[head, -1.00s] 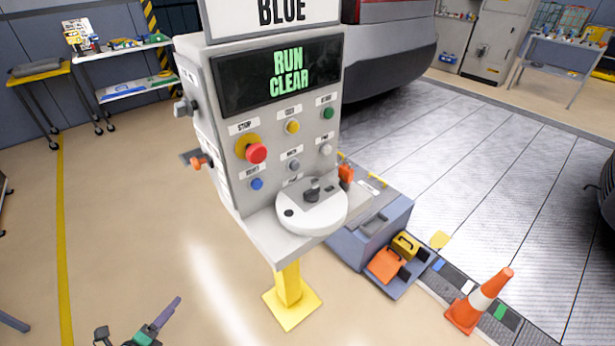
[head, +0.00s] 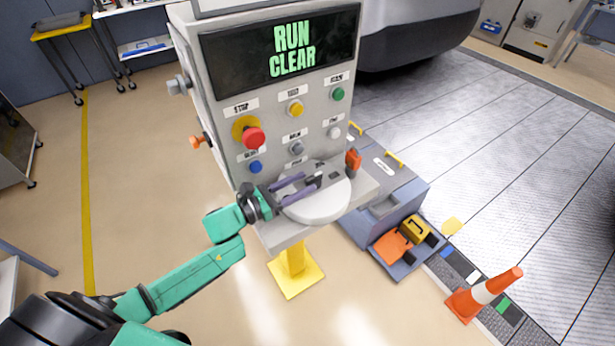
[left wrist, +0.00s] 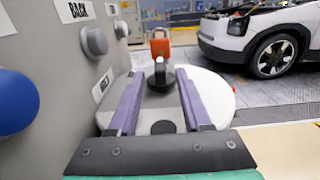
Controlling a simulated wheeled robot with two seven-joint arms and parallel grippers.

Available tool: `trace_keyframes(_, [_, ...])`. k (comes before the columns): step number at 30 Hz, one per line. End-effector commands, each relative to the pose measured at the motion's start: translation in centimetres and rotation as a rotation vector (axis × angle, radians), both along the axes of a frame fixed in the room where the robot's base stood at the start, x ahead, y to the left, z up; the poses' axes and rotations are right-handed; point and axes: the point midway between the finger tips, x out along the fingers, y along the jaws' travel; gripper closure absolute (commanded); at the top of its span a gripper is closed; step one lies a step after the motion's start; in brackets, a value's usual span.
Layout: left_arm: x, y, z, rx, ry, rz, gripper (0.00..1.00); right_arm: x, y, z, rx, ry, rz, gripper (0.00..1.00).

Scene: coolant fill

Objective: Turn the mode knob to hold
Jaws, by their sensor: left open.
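The control panel (head: 222,110) stands on a yellow post, its screen (head: 290,52) reading RUN CLEAR. A round pale dial plate (head: 325,208) sits on its front ledge. A small black knob (head: 312,180) stands on the plate; it also shows in the left wrist view (left wrist: 160,80). My left gripper (head: 311,181) reaches over the plate from the left. Its purple fingers are open, one on each side of the knob, and whether they touch it I cannot tell. In the left wrist view the gripper (left wrist: 161,78) points at the knob. My right gripper is out of view.
A red stop button (head: 254,138), a blue button (head: 255,167) and several other buttons are on the panel face close by. An orange-red part (head: 353,160) stands behind the plate. A blue-grey cabinet (head: 400,195) is at the right, with a traffic cone (head: 484,295) beyond.

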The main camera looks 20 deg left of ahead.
Motion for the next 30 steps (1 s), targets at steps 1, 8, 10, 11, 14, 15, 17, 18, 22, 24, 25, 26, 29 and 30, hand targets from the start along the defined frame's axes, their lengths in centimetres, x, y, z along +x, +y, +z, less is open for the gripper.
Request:
trace_keyframes(1, [0.68, -0.46, 0.25, -0.002, 0.001, 0.002, 0.51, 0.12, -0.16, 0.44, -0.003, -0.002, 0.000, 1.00])
trace_keyframes(8, [1.62, -1.35, -0.05, 0.001, 0.001, 0.000, 0.51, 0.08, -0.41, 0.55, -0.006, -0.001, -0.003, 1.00])
trace_keyframes(10, [1.59, -1.34, -0.09, 0.000, 0.001, 0.000, 0.51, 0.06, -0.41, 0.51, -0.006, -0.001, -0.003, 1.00])
trace_keyframes(11, [1.59, -1.33, -0.09, 0.000, 0.001, 0.000, 0.51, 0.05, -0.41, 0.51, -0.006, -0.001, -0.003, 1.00])
trace_keyframes(14, [1.57, -1.32, -0.10, 0.000, 0.001, 0.001, 0.74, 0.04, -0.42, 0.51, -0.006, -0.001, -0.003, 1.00])
trace_keyframes(15, [1.57, -1.32, -0.09, 0.000, 0.001, 0.001, 0.90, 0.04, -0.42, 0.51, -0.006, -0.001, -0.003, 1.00])
trace_keyframes(17, [1.57, -1.30, -0.10, 0.000, 0.001, 0.001, 1.00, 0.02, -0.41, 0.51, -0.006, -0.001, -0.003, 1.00])
trace_keyframes(18, [1.56, -1.30, -0.10, 0.000, 0.003, 0.001, 1.00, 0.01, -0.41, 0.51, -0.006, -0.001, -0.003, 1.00])
trace_keyframes(22, [1.55, -1.29, -0.10, 0.000, 0.003, 0.001, 1.00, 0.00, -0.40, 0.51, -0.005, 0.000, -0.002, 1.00])
trace_keyframes(24, [1.55, -1.29, -0.10, 0.000, 0.003, 0.001, 1.00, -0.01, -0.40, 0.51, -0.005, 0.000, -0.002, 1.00])
trace_keyframes(25, [1.55, -1.29, -0.10, 0.000, 0.003, 0.001, 1.00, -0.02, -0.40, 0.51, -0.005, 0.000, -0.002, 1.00])
trace_keyframes(26, [1.55, -1.28, -0.10, 0.000, 0.003, 0.001, 1.00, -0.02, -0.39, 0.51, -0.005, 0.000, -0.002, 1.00])
trace_keyframes(29, [1.55, -1.28, -0.10, 0.000, 0.003, 0.001, 1.00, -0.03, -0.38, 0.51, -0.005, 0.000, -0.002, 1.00])
trace_keyframes(30, [1.55, -1.28, -0.10, 0.000, 0.003, 0.001, 1.00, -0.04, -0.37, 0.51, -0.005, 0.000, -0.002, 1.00])
